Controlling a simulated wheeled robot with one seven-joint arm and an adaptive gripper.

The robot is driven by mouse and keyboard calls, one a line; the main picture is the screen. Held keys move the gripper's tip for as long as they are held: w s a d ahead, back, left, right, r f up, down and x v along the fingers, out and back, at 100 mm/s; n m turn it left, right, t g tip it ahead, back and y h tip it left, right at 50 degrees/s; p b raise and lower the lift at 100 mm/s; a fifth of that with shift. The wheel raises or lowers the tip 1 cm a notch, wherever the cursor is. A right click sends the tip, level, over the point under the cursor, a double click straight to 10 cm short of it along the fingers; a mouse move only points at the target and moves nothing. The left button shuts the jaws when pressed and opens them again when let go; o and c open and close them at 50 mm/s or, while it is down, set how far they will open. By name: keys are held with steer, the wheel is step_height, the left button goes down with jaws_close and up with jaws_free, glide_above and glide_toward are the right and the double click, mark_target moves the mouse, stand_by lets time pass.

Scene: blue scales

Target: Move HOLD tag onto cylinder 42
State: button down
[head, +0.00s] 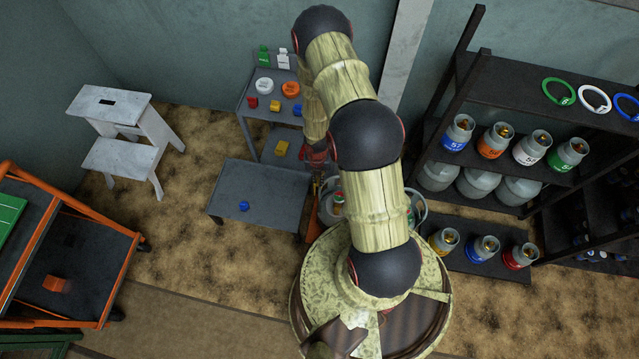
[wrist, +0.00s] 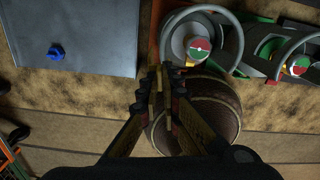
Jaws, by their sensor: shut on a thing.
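My gripper (wrist: 165,72) is shut in the wrist view, its fingertips close together on a thin thing that they mostly hide. I take it for the HOLD tag, but no lettering shows. Just right of the fingertips is a grey gas cylinder (wrist: 178,44) with a collar and a red, green and white disc on top. A second cylinder (wrist: 299,66) with a similar disc is at the right edge. In the head view, my arm largely hides the gripper and this cylinder (head: 331,212). I cannot read the number 42 on any cylinder.
A dark rack (head: 500,75) at right holds several cylinders with coloured bands and rings on top. A grey low platform (head: 255,190) bears a blue knob (head: 244,206). A grey stepped table (head: 285,116), a white step stool (head: 112,103) and an orange-framed cart (head: 95,240) stand leftward.

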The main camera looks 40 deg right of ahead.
steer(key=shift+s+a+f+n, duration=0.15)
steer(key=shift+s+f+n, duration=0.55)
steer(key=shift+f+n, duration=0.35)
steer(key=shift+r, duration=0.15)
steer(key=shift+f+b, duration=1.85)
steer(key=shift+f, duration=0.45)
steer(key=shift+f+b, duration=1.5)
steer(key=shift+f, duration=0.55)
steer(key=c, duration=2)
jaws_free()
steer(key=shift+o, duration=0.2)
steer(key=shift+r, duration=0.15)
steer(key=shift+r+p, duration=3.4)
steer(key=shift+r, duration=0.25)
